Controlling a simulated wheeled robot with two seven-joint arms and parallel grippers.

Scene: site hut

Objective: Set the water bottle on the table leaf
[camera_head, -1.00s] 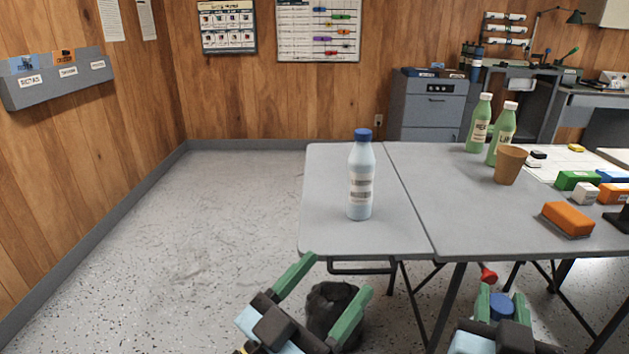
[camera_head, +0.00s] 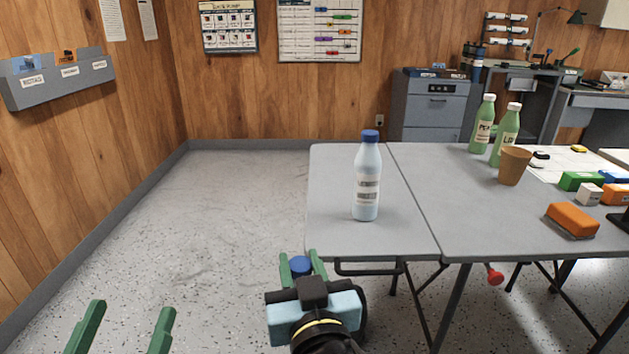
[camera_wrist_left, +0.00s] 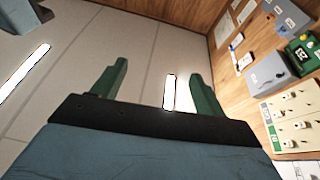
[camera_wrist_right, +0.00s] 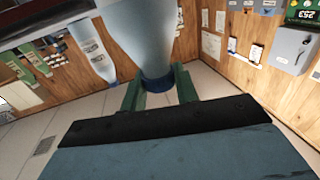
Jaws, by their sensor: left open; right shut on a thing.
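A pale bottle with a blue cap and a label (camera_head: 367,185) stands upright on the table leaf (camera_head: 335,235); it also shows in the right wrist view (camera_wrist_right: 92,48). My right gripper (camera_head: 302,264) is shut on the blue cap (camera_head: 301,265) of a second bottle, in front of the leaf's near left corner. In the right wrist view this held bottle's pale blue body (camera_wrist_right: 147,32) extends from the cap between the fingers (camera_wrist_right: 158,87); in the head view its body is hidden. My left gripper (camera_head: 125,328) is open and empty, low at the left over the floor.
The main table right of the leaf's seam holds two green bottles (camera_head: 482,125), a brown cup (camera_head: 514,166) and an orange-topped block (camera_head: 572,220). The leaf is bare around its standing bottle. The floor (camera_head: 230,220) left of the leaf is clear.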

